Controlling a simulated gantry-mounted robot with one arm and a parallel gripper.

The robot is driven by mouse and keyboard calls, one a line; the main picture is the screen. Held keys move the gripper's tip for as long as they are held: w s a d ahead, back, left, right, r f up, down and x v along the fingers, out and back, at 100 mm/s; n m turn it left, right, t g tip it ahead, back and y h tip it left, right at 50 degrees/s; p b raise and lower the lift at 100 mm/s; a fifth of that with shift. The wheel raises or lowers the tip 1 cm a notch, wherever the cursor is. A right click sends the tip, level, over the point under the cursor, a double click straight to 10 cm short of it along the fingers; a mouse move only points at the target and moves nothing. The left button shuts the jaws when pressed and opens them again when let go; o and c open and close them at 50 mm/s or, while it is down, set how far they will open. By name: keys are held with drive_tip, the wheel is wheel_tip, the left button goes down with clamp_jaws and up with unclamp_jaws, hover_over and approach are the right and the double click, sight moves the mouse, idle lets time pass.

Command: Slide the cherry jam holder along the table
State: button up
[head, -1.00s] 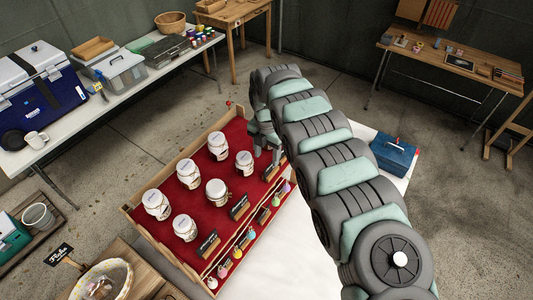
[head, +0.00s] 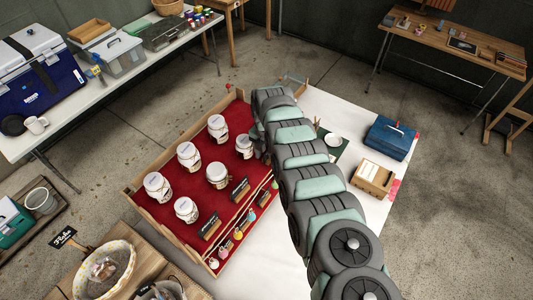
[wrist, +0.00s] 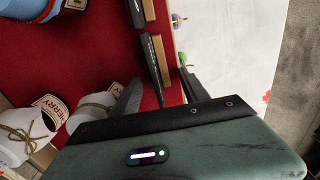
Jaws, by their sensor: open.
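In the wrist view, a sign holder (wrist: 152,60), a dark upright board on a pale wooden base, stands on the red cloth between the open fingers of my gripper (wrist: 160,77). Jars with cherry labels (wrist: 92,106) are at lower left, so this appears to be the cherry jam holder. I cannot tell whether either finger touches it. A second, similar holder (wrist: 135,12) stands at the top edge. In the head view my arm hides the holder at my gripper, while two others (head: 239,188) (head: 211,226) show in front of the jars.
Several white-lidded jars (head: 217,174) stand on the red display (head: 165,215), which has a wooden rim. Small coloured tags (head: 225,246) hang along its front edge.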

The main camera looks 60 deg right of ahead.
drive_tip(key=shift+c, duration=0.2)
clamp_jaws()
idle(0.4)
